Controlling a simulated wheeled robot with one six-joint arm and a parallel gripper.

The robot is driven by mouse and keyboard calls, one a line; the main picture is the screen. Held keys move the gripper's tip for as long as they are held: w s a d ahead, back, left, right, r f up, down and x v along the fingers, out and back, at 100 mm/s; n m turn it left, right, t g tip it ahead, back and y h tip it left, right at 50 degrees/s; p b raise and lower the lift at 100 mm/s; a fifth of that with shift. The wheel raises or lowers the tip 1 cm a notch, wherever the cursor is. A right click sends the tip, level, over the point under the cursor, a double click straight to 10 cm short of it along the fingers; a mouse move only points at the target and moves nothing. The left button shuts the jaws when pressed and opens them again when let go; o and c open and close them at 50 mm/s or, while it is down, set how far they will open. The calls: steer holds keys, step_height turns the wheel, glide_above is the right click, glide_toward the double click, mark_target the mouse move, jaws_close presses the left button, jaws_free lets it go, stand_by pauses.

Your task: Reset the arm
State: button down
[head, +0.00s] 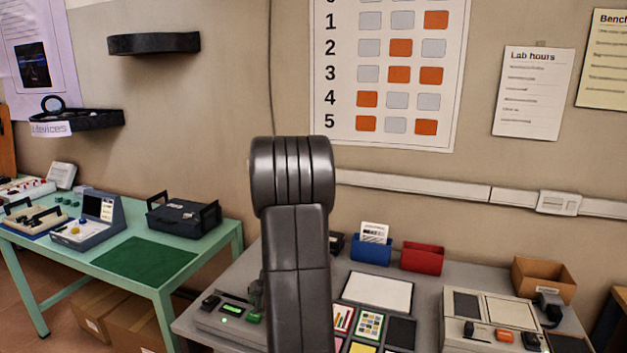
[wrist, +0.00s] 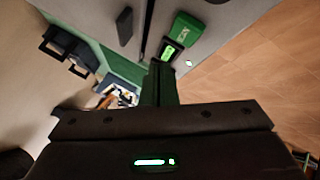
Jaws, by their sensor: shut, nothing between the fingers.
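My dark arm (head: 297,240) stands upright in the middle of the head view and hides part of the grey table (head: 195,322). In the wrist view, my gripper (wrist: 160,66) is shut, with its narrow fingers together and nothing between them. Its fingertips appear close to a small lit green screen (wrist: 172,50) and a green block (wrist: 188,25) on a grey surface. I cannot tell whether they touch. In the head view, the gripper is mostly hidden behind the arm.
A grey device with a green display (head: 232,309) sits at the table's left edge. Blue (head: 371,251) and red (head: 422,257) holders, a cardboard box (head: 543,278) and a beige device (head: 492,311) stand to the right. A green table (head: 215,240) stands left, across a gap.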

steer(key=shift+r+p, duration=1.5)
steer(key=shift+p, duration=0.15)
step_height(320, 180, down, 3)
steer(key=b, duration=0.3)
steer(key=shift+r, duration=0.1)
steer(key=shift+f+b, duration=0.25)
steer(key=shift+b, duration=0.95)
